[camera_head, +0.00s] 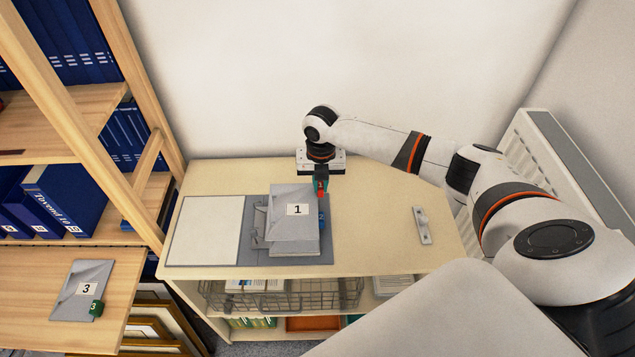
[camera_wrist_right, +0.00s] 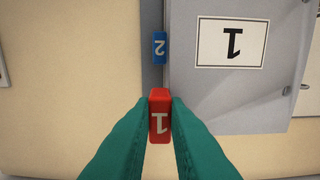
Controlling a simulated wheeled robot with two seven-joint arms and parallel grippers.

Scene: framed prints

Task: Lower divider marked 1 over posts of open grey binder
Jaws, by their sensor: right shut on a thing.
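The grey divider marked 1 (camera_head: 283,226) is over the right half of the open grey binder (camera_head: 325,257) and also fills the upper right of the right wrist view (camera_wrist_right: 230,95). My right gripper (camera_head: 320,184) is shut on its red tab (camera_wrist_right: 159,115) at the right edge, green fingers on both sides. A blue tab marked 2 (camera_wrist_right: 159,47) shows beside the divider's edge, on a sheet mostly hidden beneath. Grey metal parts (camera_head: 258,240) stick out at the divider's left edge. I cannot tell whether the posts pass through its holes. My left gripper is not in view.
The binder's white inner side (camera_head: 203,230) lies open at left on the wooden cabinet (camera_head: 385,215). A small grey metal part (camera_head: 422,225) lies at right. A divider marked 3 (camera_head: 80,292) lies on the left shelf. A wire basket (camera_head: 320,295) sits below; a radiator (camera_head: 560,165) stands right.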

